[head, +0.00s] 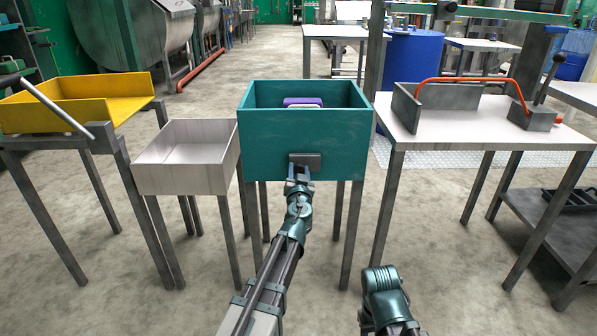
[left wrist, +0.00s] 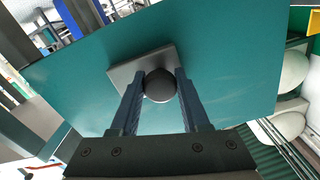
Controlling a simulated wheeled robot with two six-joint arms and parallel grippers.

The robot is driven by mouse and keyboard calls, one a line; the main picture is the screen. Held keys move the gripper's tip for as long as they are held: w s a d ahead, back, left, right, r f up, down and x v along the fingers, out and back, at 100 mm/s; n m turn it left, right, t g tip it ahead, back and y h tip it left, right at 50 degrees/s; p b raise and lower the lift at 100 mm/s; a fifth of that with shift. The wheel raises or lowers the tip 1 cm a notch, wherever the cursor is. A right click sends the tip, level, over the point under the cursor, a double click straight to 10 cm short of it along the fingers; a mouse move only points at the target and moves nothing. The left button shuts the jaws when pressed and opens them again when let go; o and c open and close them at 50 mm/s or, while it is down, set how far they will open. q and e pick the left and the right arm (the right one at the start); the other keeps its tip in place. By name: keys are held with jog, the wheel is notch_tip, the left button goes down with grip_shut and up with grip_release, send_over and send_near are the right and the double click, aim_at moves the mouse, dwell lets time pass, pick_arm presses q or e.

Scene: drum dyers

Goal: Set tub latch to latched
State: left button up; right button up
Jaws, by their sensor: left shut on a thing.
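A teal tub (head: 260,130) stands on grey legs in the middle of the head view. A grey latch plate (head: 312,160) is fixed to its front wall and shows tilted in the left wrist view (left wrist: 122,78). A round black knob (left wrist: 160,86) sits on that plate. My left gripper (head: 301,174) is at the plate, its fingers on either side of the knob and shut on it. The gripper hides the knob in the head view. I cannot tell the latch's setting. My right gripper is out of view.
A purple and white object (head: 303,102) is inside the tub. Left are an empty white tray (head: 190,180) and a yellow tray (head: 60,112) with a pale bar. A table (head: 455,135) at right bears a red pipe (head: 470,80) and a lever (head: 550,75). The floor in front is clear.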

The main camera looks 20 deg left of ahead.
aim_at(312, 165)
pick_arm(q)
grip_shut()
dwell(0.8)
jog(key=shift+d, duration=0.1)
jog(key=shift+w+d, duration=0.2)
jog(key=shift+d, duration=0.5)
jog(key=shift+w+d, duration=0.2)
jog(key=shift+d, duration=0.45)
jog(key=shift+w+d, duration=0.2)
jog(key=shift+d, duration=0.5)
jog(key=o, duration=1)
grip_release()
jog(key=shift+d, duration=0.1)
jog(key=v, duration=1.3)
jog(key=shift+s, duration=0.4)
